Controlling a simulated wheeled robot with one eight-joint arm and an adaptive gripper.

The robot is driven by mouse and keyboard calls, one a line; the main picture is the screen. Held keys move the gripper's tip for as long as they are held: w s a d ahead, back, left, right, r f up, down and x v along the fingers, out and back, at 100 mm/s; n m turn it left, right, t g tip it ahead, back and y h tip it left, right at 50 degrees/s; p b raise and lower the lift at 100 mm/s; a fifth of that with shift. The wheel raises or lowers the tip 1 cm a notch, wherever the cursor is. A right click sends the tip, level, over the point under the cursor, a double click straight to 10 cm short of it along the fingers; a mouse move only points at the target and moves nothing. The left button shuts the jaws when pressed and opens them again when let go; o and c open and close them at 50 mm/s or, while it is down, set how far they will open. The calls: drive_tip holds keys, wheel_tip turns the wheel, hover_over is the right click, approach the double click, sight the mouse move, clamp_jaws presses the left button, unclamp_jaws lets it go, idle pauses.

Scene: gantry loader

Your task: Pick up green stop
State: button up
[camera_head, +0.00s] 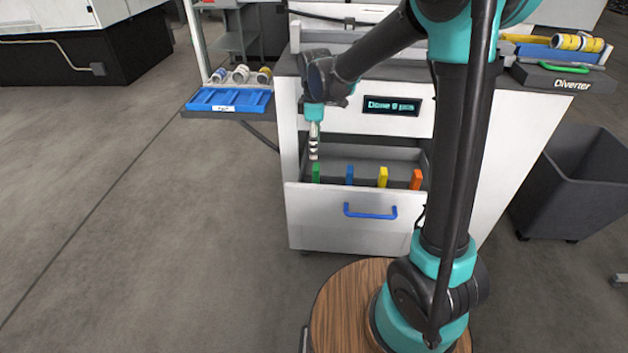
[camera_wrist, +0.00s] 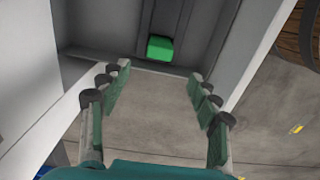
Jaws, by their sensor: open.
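The green stop (camera_head: 316,173) stands upright at the left end of the open drawer (camera_head: 352,214) in the head view. In the wrist view the green stop (camera_wrist: 160,48) shows as a small green block inside the drawer, ahead of my fingertips and roughly between their lines. My gripper (camera_head: 314,150) points down just above the green stop in the head view. In the wrist view my gripper (camera_wrist: 158,82) is open with nothing between its fingers. The two fingers are apart from the block.
Blue (camera_head: 349,175), yellow (camera_head: 382,177) and orange (camera_head: 417,180) stops stand in the same drawer to the right. The drawer front has a blue handle (camera_head: 370,212). A blue tray (camera_head: 228,100) is at left, a grey bin (camera_head: 572,180) at right.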

sight(316, 166)
drive_tip(key=f, duration=1)
drive_tip(key=shift+d+f, duration=0.25)
drive_tip(key=shift+f, duration=0.1)
drive_tip(key=shift+c, duration=0.5)
drive_tip(key=c, duration=1.2)
